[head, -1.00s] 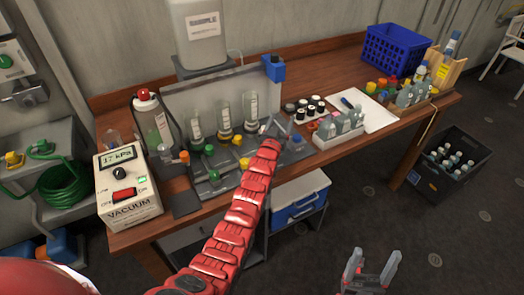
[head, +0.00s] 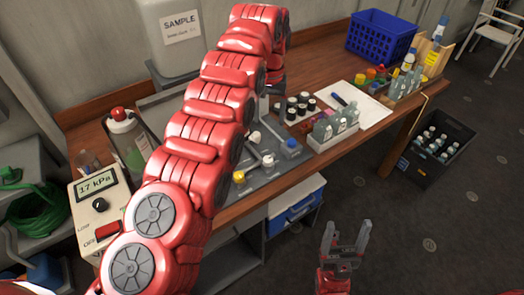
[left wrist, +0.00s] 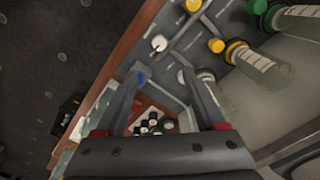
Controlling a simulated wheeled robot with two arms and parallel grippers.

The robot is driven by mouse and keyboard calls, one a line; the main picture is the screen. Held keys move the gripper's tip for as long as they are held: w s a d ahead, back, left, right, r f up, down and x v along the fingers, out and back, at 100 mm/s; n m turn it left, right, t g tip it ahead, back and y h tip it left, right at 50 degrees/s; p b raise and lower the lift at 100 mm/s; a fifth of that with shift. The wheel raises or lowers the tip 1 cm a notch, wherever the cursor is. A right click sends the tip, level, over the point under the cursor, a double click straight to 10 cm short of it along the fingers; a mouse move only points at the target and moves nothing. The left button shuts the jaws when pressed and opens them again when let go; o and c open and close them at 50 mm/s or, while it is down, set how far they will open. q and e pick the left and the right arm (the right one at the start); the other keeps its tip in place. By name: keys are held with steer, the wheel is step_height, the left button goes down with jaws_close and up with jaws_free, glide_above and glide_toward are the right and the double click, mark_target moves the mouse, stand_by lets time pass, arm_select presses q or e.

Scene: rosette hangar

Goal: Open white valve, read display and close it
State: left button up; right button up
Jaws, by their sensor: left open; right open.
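A white valve knob (head: 268,160) shows on the grey manifold beside my left arm; it also shows in the left wrist view (left wrist: 159,42), ahead of the gripper. Another white knob (head: 255,137) sits behind it, partly covered by the arm. The display (head: 97,184) on the vacuum box reads 17 kPa. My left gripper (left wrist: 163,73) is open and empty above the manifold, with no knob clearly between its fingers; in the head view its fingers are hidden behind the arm. My right gripper (head: 345,238) is open and empty in front of the table, away from the manifold.
A blue knob (head: 291,145) and a yellow knob (head: 239,177) are near the white ones. Glass bottles (left wrist: 262,65) stand behind them. Black-capped vials (head: 297,106) and a bottle tray (head: 335,140) are to the right. My arm covers much of the manifold.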

arm_select(q)
steer(key=p, duration=0.2)
glide_toward(268, 159)
step_height(268, 159, down, 8)
steer(key=shift+r, duration=0.25)
steer(key=shift+w+f, duration=0.1)
steer(key=shift+f, duration=0.65)
jaws_close()
